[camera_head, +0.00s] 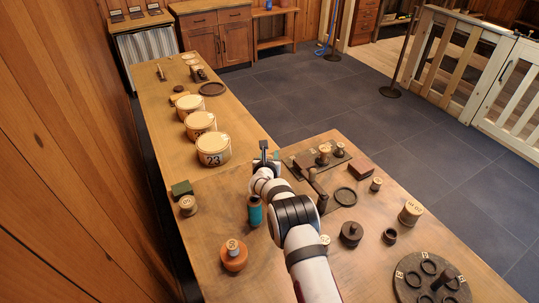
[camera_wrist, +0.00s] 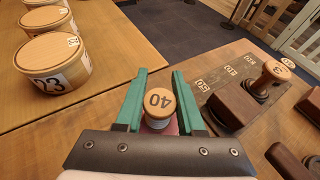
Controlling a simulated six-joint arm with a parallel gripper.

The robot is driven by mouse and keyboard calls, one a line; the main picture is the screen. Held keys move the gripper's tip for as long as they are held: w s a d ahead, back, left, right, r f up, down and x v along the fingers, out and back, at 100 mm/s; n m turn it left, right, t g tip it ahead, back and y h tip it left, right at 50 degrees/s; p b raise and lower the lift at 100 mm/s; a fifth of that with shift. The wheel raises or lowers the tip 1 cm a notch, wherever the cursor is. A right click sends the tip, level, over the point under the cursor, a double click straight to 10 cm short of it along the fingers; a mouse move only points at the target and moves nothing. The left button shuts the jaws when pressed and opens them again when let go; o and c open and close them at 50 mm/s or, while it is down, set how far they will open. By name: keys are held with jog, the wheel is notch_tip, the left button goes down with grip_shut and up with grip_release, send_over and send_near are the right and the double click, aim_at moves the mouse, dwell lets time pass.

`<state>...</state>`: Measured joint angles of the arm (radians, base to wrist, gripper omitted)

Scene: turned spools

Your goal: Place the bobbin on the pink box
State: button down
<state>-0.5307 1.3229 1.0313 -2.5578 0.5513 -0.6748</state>
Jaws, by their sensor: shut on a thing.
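My gripper (camera_wrist: 158,105) is shut on a bobbin (camera_wrist: 159,103) with a pale wooden top marked 40, between its green fingers in the wrist view. Something pink (camera_wrist: 172,129) shows just below the bobbin's top; I cannot tell whether it is the bobbin's thread or the pink box under it. In the head view my gripper (camera_head: 265,157) is near the far edge of the near table, right of the round box marked 23; the held bobbin is hidden there. No other clearly pink box shows.
Round lidded boxes (camera_head: 213,149) line the far table to the left. A dark board (camera_head: 310,160) with a spool lies right of my gripper. A teal spool (camera_head: 254,211), an orange-brown spool (camera_head: 234,256) and a dark holed disc (camera_head: 408,291) are nearer. Bare tabletop lies around the teal spool.

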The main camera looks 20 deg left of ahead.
jog(key=c, duration=0.5)
grip_release()
jog(key=shift+f, duration=0.1)
